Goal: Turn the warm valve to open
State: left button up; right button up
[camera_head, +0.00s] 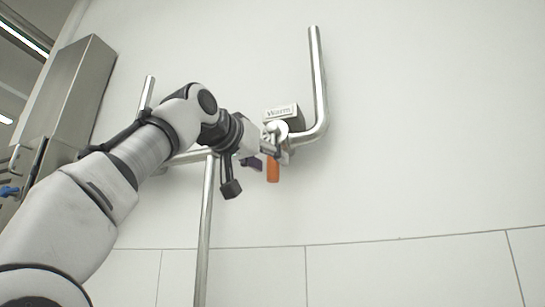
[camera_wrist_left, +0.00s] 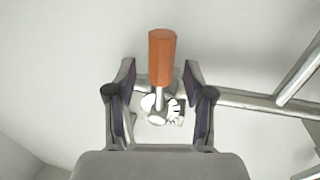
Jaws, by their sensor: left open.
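The warm valve has an orange handle (camera_head: 273,169) that hangs down below a sign reading "Warm" (camera_head: 283,112) in the head view. My left gripper (camera_head: 266,150) is at the valve, partly covering its body. In the left wrist view the orange handle (camera_wrist_left: 161,57) stands out beyond the fingertips, and its metal stem and pivot show between the fingers. My left gripper (camera_wrist_left: 159,92) is open, with one finger on each side of the stem and a visible gap to both. My right gripper is in neither view.
A steel pipe (camera_head: 319,80) rises to the right of the valve, and another pipe (camera_head: 204,230) runs down below my left arm. A steel cabinet (camera_head: 62,95) with a blue handle (camera_head: 9,191) stands at the left. The wall to the right is clear.

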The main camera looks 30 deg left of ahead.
pick_arm(q)
jog(key=shift+w+a+p, duration=0.1)
jog(key=shift+w+p, duration=0.25)
jog(key=shift+w, duration=0.65)
jog(key=shift+w+f, duration=0.15)
jog(key=shift+w, duration=0.25)
jog(key=shift+s, duration=0.15)
grip_shut()
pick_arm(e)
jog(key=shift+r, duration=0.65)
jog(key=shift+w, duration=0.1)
